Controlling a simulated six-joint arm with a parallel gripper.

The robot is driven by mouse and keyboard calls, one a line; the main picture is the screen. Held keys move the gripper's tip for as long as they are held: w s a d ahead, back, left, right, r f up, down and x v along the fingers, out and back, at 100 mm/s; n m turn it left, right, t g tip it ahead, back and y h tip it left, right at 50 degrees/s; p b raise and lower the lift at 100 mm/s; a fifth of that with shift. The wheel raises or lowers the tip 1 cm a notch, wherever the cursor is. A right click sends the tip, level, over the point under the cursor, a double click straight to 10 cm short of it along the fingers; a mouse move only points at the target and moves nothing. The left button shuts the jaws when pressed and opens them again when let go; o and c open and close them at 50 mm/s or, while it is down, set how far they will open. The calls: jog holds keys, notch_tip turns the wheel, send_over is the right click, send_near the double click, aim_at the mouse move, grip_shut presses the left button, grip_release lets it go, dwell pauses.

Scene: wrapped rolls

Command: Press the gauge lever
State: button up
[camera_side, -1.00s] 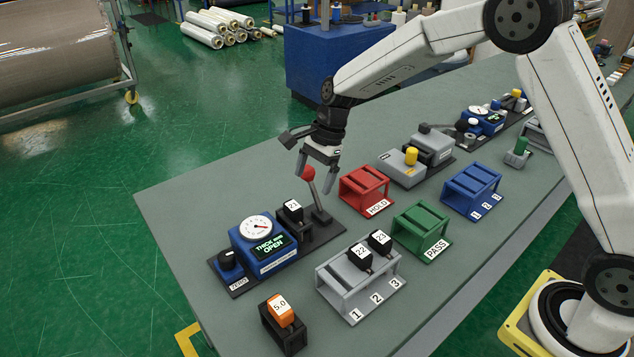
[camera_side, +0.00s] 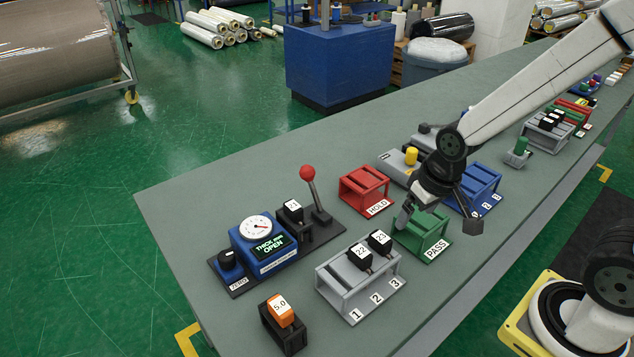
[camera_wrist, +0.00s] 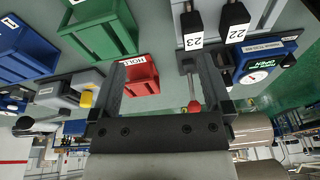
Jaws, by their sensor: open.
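The gauge (camera_side: 262,243) is a blue box with a round dial and a screen reading OPEN, at the left of the bench. Its lever has a red ball knob (camera_side: 307,173) on a grey stick and leans slightly left at the back of the gauge base. A black block 21 (camera_side: 293,211) sits at the gauge beside the lever. My gripper (camera_side: 410,212) is open and empty over the green PASS rack, well right of the lever. It also shows in the wrist view (camera_wrist: 162,68).
The red HOLD rack (camera_side: 363,190) stands between lever and gripper. A grey rack (camera_side: 345,293) holds blocks 22 and 23. The green PASS rack (camera_side: 425,240) is under my gripper, the blue rack (camera_side: 485,180) behind. An orange 5.0 block (camera_side: 279,312) is at front left.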

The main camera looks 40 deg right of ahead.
jog(key=shift+s+d+f+n, duration=0.15)
jog(key=shift+s+n, duration=0.45)
jog(key=shift+s, duration=0.25)
